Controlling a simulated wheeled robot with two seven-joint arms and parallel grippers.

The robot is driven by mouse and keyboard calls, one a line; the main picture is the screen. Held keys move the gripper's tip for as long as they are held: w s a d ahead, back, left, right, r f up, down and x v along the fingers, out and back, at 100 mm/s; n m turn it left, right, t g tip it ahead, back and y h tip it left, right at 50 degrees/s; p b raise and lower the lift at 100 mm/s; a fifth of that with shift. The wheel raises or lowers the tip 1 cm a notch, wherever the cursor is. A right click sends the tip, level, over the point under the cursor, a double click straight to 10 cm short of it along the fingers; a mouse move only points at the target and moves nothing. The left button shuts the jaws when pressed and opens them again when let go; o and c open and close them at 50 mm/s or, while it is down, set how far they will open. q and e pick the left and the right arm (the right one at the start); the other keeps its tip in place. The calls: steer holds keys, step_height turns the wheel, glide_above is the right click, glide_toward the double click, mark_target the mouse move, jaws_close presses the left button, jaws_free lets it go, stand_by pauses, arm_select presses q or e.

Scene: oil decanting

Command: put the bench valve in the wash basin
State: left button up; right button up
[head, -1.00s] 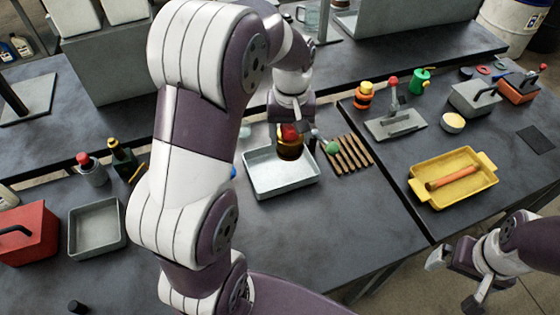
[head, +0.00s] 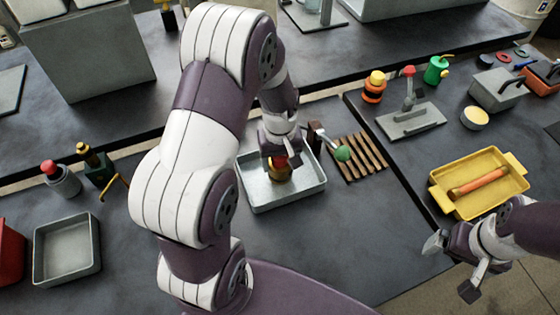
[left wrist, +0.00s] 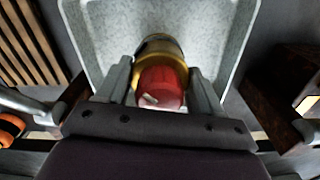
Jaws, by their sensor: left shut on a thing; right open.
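The bench valve, a brass body with a red knob (head: 278,174), is held in my left gripper (head: 281,158). In the left wrist view the red knob (left wrist: 161,88) sits between the two fingers (left wrist: 160,84), with brass beyond it. The wash basin, a pale grey speckled tray (head: 300,197), lies beneath and around the valve; its pale wall also shows in the left wrist view (left wrist: 238,65). The valve is within the basin's outline; I cannot tell whether it touches the floor. My right gripper (head: 452,267) is open and empty at the lower right.
A slatted wooden rack (head: 361,160) and a green-knobbed tool (head: 342,153) stand just right of the basin. A yellow tray (head: 507,190) holds an orange-brown rod. A darker grey tray (head: 67,277) is at the left. The bench in front of the basin is clear.

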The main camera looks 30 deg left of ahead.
arm_select(q)
steer(key=shift+f, duration=0.45)
steer(key=shift+f, duration=0.15)
steer(key=o, duration=1.4)
step_height(320, 180, up, 11)
steer(key=shift+r, duration=0.2)
steer(key=shift+s+r, duration=0.1)
steer(key=shift+r, duration=0.2)
steer(key=s+d+f+m+t, duration=0.1)
steer(key=s+d+f+m, duration=0.2)
steer(key=s+d+m, duration=0.2)
steer(key=s+m, duration=0.2)
steer(key=s, duration=0.1)
steer(key=shift+s+m, duration=0.4)
